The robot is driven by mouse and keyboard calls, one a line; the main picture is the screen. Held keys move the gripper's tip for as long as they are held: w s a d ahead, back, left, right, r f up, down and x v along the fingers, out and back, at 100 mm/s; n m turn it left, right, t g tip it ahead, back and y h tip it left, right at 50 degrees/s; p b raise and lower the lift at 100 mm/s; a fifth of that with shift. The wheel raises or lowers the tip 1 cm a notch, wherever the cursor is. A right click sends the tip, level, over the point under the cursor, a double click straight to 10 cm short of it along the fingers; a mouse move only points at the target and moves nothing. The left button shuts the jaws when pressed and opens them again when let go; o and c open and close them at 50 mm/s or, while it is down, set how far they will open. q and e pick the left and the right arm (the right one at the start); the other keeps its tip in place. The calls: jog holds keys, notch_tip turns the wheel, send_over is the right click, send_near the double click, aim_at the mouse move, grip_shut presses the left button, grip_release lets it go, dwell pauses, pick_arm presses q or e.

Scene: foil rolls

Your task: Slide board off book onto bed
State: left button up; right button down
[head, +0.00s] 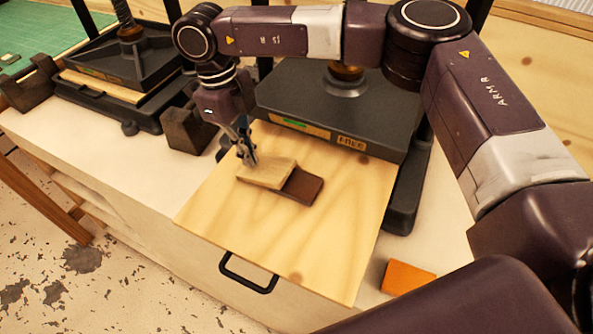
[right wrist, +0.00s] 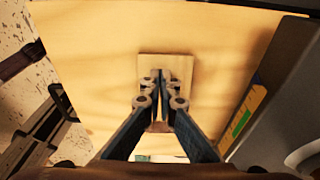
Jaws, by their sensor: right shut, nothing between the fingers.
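A small pale wooden board (head: 266,174) lies partly over a dark brown book (head: 303,187), whose right part shows beside it. Both are on the light wooden bed (head: 350,215), which has a black handle at its front. My right gripper (head: 248,157) is shut and empty at the board's far left corner in the head view. In the right wrist view, its closed fingertips (right wrist: 160,76) overlap the board (right wrist: 182,65); I cannot tell whether they touch it. A bit of the brown book (right wrist: 158,127) shows between the fingers. My left gripper is not in view.
A dark press (head: 345,115) with a label stands over the bed's back. An orange block (head: 408,278) lies right of the bed. The bed's front is clear.

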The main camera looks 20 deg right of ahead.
dwell(0.4)
jog(key=shift+r+p, duration=0.3)
jog(key=shift+r, duration=0.55)
notch_tip(320, 180, up, 11)
jog(key=w+a, duration=0.1)
jog(key=shift+w+a, duration=0.2)
jog(key=shift+w, duration=0.05)
